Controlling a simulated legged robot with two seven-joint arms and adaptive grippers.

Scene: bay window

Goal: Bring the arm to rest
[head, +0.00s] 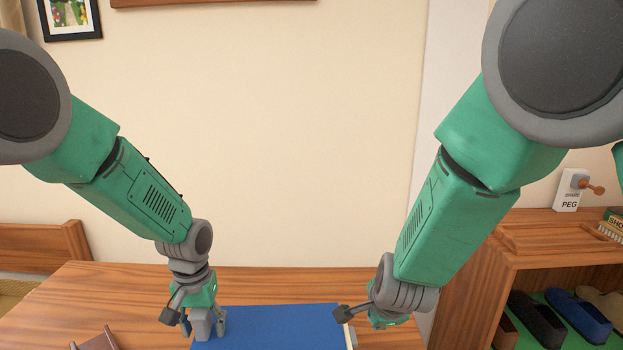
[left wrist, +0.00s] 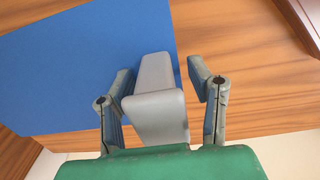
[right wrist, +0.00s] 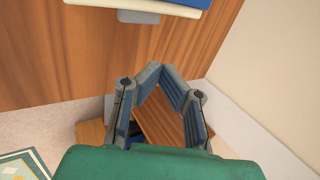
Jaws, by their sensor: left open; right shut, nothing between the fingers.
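My left gripper (head: 203,326) is low over the wooden desk (head: 60,297), at the left edge of the blue mat (head: 270,328). In the left wrist view the left gripper (left wrist: 160,80) is open, with a grey block (left wrist: 157,105) between its fingers. The left finger is close to the block and a gap shows at the right finger; I cannot tell whether either touches. My right gripper (right wrist: 163,72) is shut and empty in the right wrist view, in front of wooden furniture. Its fingers are hidden in the head view.
A brown object (head: 95,340) lies at the desk's lower left. A patterned rug (right wrist: 22,166) shows on the floor.

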